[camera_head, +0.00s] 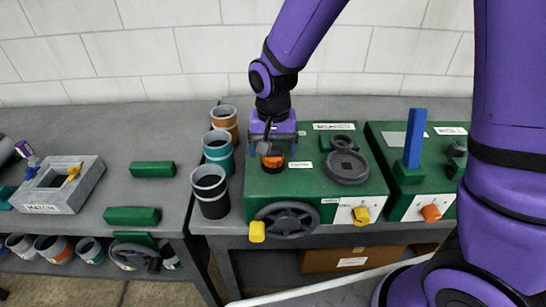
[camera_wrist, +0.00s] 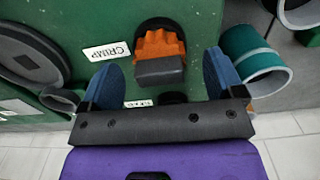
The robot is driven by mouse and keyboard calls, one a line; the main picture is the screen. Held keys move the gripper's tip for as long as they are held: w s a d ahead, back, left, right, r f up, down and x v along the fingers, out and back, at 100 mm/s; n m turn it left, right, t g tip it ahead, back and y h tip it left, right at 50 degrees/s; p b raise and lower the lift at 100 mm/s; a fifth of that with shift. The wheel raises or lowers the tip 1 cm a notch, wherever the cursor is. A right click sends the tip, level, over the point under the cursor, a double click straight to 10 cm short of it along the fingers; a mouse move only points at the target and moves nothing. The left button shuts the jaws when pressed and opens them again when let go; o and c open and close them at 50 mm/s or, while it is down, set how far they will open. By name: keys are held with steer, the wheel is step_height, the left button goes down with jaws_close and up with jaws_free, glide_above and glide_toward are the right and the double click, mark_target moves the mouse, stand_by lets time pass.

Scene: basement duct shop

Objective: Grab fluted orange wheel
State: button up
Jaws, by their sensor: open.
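The fluted orange wheel (camera_head: 272,162) sits on top of the green machine box (camera_head: 310,190), near its left side. In the wrist view the wheel (camera_wrist: 158,46) shows orange ridges, with a dark grey block-like part in front and a dark base behind. A "CRIMP" label lies beside it. My gripper (camera_head: 268,148) is above the wheel, pointing down, and partly hides it in the head view. In the wrist view my gripper (camera_wrist: 160,78) is open, with one blue finger on each side of the wheel's grey part. I see gaps on both sides and no grip.
A dark round handwheel (camera_head: 346,167) lies right of the orange wheel, and another handwheel (camera_head: 286,220) is on the box's front. Several cups stand left, including a teal one (camera_head: 218,150). A second green box (camera_head: 420,170) with a blue lever (camera_head: 415,138) stands right.

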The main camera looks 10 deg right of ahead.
steer(key=shift+f, duration=1.05)
steer(key=c, duration=1.1)
steer(key=shift+o, duration=0.2)
steer(key=shift+r, duration=0.1)
